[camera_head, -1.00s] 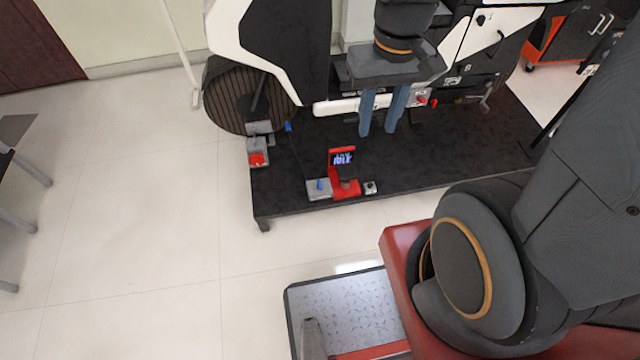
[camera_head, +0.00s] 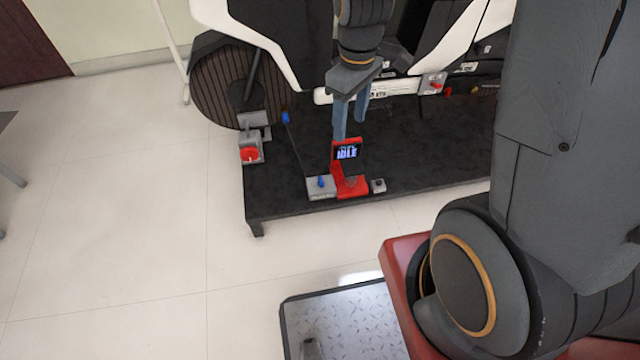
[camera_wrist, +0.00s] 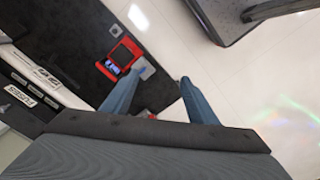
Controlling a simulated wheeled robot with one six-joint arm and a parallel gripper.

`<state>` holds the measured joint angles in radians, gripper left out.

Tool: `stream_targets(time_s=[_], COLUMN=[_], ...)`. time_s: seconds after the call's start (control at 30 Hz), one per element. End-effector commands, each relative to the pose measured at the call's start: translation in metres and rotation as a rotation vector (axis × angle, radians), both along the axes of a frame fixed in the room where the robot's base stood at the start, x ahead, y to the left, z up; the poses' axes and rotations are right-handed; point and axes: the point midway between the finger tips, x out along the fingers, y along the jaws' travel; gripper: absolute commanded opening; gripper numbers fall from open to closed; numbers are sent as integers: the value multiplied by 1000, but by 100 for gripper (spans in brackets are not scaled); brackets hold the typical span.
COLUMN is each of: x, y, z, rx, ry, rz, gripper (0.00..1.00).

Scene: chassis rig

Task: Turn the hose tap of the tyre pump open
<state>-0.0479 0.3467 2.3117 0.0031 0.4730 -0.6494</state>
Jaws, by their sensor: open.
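The tyre pump (camera_head: 351,186) is a red unit with a lit display, standing on the front edge of a dark platform. Just left of it is a small grey block (camera_head: 320,190) with a blue tap handle (camera_head: 320,181) on top. My gripper (camera_head: 350,130) has two blue fingers, open and empty, above and behind the pump; one finger overlaps the top of the display in the picture. In the wrist view the pump (camera_wrist: 122,57) lies beyond my open gripper (camera_wrist: 158,85), with the grey block partly beside the left fingertip. I cannot tell any contact.
A grey box with a red knob (camera_head: 249,154) sits at the platform's left edge. A thin dark rod with a blue end (camera_head: 286,117) rises behind the grey block. A small grey switch box (camera_head: 378,186) is right of the pump.

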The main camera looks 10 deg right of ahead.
Motion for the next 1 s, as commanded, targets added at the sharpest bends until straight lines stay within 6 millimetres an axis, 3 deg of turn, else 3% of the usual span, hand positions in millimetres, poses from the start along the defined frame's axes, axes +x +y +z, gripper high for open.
stream_targets(time_s=[0.03, 0.7, 0.83, 1.0], x=[13, 130, 143, 152], y=[2, 26, 30, 33], z=[-28, -281, -315, -335], rx=[0, -5, -6, -6], ry=[3, 10, 10, 8], rz=[46, 713, 807, 870], gripper=[53, 53, 53, 53])
